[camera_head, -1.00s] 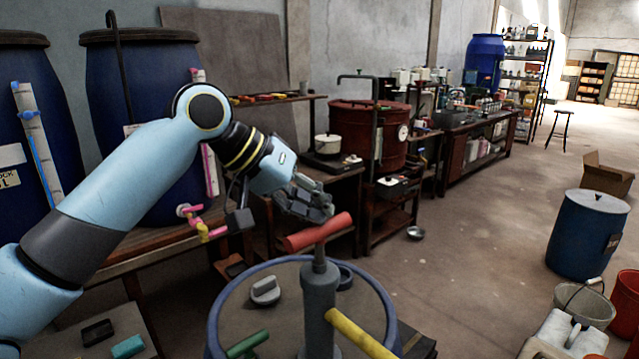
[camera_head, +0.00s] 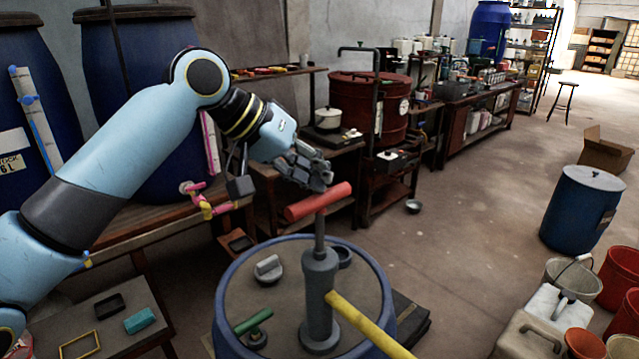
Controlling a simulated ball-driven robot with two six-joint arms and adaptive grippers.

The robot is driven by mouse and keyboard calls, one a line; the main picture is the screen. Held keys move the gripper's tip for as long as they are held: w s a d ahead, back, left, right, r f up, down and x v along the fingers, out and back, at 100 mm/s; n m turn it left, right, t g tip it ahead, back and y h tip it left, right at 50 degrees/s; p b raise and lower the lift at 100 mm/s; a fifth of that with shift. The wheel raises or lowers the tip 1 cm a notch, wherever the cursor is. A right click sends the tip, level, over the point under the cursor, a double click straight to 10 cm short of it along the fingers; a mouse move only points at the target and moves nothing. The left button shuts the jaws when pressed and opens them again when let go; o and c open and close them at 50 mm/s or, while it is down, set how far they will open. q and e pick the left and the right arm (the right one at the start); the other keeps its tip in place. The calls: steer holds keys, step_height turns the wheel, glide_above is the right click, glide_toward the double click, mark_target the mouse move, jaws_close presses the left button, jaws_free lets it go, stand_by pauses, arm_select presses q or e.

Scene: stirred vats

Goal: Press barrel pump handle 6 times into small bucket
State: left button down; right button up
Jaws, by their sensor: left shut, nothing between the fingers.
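The red pump handle (camera_head: 318,202) is a crossbar on a grey rod. The rod rises from the grey pump body (camera_head: 319,285), which stands upright on a blue-rimmed barrel (camera_head: 222,300). A yellow spout (camera_head: 365,325) runs from the pump to the lower right and leaves the picture. My left gripper (camera_head: 322,180) is shut and empty, with its fingers just above and behind the handle; I cannot tell whether they touch it. My right gripper is out of view. No bucket shows under the spout; its end is cut off.
A pale bucket (camera_head: 552,272), red buckets (camera_head: 620,270) and a white jerrycan (camera_head: 540,312) stand at the lower right. A blue drum (camera_head: 580,210) is behind them. A table (camera_head: 115,340) with small trays is at the lower left.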

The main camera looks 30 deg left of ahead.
arm_select(q)
step_height(320, 180, up, 4)
steer(key=p, duration=0.5)
steer(key=shift+r, duration=0.2)
steer(key=shift+r+p, duration=0.3)
steer(key=shift+r, duration=0.5)
stand_by(1.0)
